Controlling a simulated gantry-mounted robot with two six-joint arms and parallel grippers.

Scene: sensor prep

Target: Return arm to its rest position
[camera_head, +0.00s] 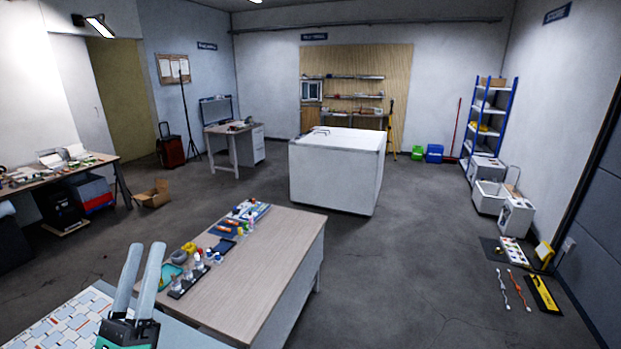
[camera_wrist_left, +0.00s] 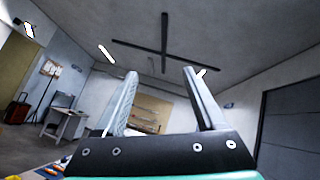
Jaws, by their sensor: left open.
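My left gripper (camera_head: 141,275) rises from the bottom left of the head view, its two pale fingers pointing up. It is open, and nothing shows between the fingers. In the left wrist view the fingers (camera_wrist_left: 162,88) stand apart, pointing up toward the ceiling and the far wall. The gripper appears in front of the near left end of the wooden table (camera_head: 265,290). My right gripper does not show in either view.
Several small items, with a dark tray of bottles (camera_head: 190,280) and a teal tray (camera_head: 168,274), line the table's left side. A white box-shaped island (camera_head: 335,175) stands beyond.

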